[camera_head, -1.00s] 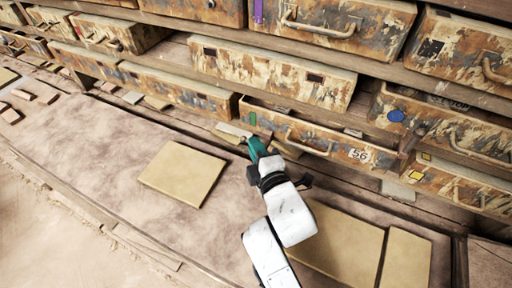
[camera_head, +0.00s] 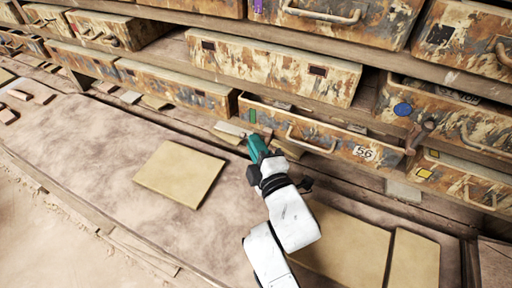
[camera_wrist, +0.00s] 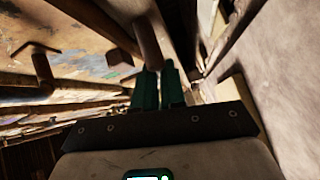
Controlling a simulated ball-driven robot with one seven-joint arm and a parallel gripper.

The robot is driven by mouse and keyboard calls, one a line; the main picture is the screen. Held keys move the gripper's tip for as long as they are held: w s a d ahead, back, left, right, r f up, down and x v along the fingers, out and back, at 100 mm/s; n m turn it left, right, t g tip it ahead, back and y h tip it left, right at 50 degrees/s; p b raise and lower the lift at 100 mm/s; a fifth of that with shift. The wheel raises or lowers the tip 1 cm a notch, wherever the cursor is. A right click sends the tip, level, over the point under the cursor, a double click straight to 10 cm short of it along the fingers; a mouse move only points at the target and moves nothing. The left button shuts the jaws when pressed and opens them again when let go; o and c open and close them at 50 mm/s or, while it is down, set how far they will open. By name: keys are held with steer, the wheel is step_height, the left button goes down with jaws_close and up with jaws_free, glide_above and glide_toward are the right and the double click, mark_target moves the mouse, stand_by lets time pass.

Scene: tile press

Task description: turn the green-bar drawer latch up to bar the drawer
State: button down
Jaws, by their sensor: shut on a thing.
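The green-bar drawer (camera_head: 318,138) is rust-patched, with a green bar (camera_head: 252,116) at its left end, a curved handle and a "56" plate. My gripper (camera_head: 255,140), with teal fingers, is at the drawer's lower left, just below the green bar. In the wrist view my gripper (camera_wrist: 158,75) is closed around the end of a brown rounded bar, which looks like the latch (camera_wrist: 147,40). The latch is hard to make out in the head view, where the fingers largely cover it, so I cannot tell its angle there.
Another brown latch-like peg (camera_head: 420,131) sticks out right of the "56" plate, near a blue-dot drawer (camera_head: 403,109). A square tan slab (camera_head: 180,174) lies on the bench left of my arm; larger slabs (camera_head: 345,248) lie to its right.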

steer(key=c, duration=1.2)
jaws_free()
steer(key=shift+r+p, duration=0.15)
steer(key=shift+p, duration=0.2)
